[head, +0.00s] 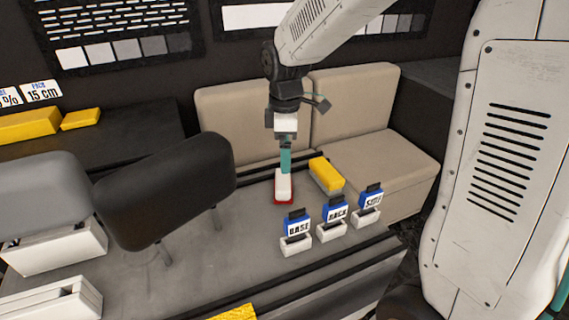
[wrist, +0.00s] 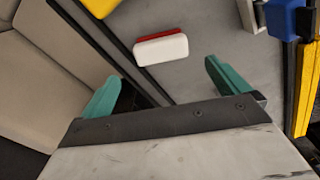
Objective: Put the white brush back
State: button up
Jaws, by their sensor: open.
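The white brush (head: 283,184), a small white block with red along its edge, lies on the grey bench top in the head view. In the wrist view the white brush (wrist: 162,50) lies ahead of the finger gap, with the red strip on its far side. I cannot tell whether the red is part of it or lies under it. My gripper (head: 286,160) points down just above or behind the brush, its teal fingers overlapping it in the head view. In the wrist view my gripper (wrist: 162,82) is open, with nothing between its fingers.
A yellow-and-white block (head: 326,174) lies to the brush's right. Blue-and-white holders labelled BASE (head: 297,228), BACK (head: 335,213) and SIDE (head: 371,198) stand in front. A black headrest (head: 170,190) stands to the left on posts. A beige seat (head: 375,155) is behind.

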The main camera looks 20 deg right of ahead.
jog(key=s+d+r+m, duration=0.1)
jog(key=s+r+m, duration=0.2)
jog(key=s, duration=0.5)
jog(key=s+r+m, duration=0.2)
jog(key=s+m, duration=0.4)
jog(key=s, duration=0.3)
jog(key=s+d+r+m+t, duration=0.1)
jog(key=s+r+m, duration=0.2)
jog(key=s, duration=0.6)
jog(key=shift+d+r+m, duration=0.35)
jog(key=shift+m, duration=0.45)
